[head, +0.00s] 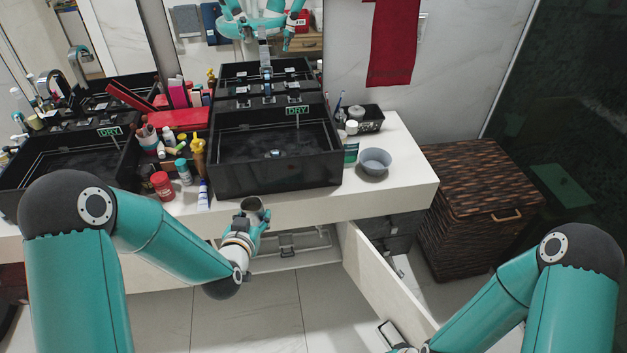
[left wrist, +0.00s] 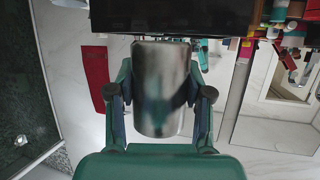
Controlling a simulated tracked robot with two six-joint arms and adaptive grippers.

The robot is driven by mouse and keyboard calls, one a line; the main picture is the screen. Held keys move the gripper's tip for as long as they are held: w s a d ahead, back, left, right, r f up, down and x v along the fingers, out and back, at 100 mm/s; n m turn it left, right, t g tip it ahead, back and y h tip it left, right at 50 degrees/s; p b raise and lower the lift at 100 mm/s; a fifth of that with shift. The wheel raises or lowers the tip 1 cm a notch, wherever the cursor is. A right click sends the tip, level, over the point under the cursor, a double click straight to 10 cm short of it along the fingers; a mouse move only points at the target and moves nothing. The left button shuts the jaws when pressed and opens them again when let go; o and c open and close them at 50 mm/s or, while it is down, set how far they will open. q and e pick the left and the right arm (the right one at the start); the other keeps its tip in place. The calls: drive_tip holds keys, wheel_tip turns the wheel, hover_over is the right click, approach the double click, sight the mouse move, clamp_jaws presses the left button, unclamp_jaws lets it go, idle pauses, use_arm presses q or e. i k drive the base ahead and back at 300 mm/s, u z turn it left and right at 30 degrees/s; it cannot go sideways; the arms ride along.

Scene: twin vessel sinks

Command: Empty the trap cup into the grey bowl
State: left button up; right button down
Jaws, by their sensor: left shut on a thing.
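The trap cup (head: 252,204) is a small metal cup in front of the counter, below the right sink. My left gripper (head: 262,217) is shut on it, with its open mouth up in the head view. In the left wrist view the silver cup (left wrist: 160,88) sits between both fingers; its contents cannot be seen there. The grey bowl (head: 375,163) stands on the counter right of the right sink, up and to the right of the cup.
The black right sink (head: 275,178) has a DRY label. Bottles and a red jar (head: 162,185) stand left of it; a green-white bottle (head: 351,143) and black basket (head: 364,118) are near the bowl. An open cabinet door (head: 380,280) juts out below. A wicker hamper (head: 470,210) stands right.

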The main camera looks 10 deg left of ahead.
sight(374, 162)
drive_tip(key=u, duration=0.5)
drive_tip(key=i, duration=0.45)
drive_tip(key=z, duration=2.05)
drive_tip(key=i, duration=1)
drive_tip(key=u, duration=0.05)
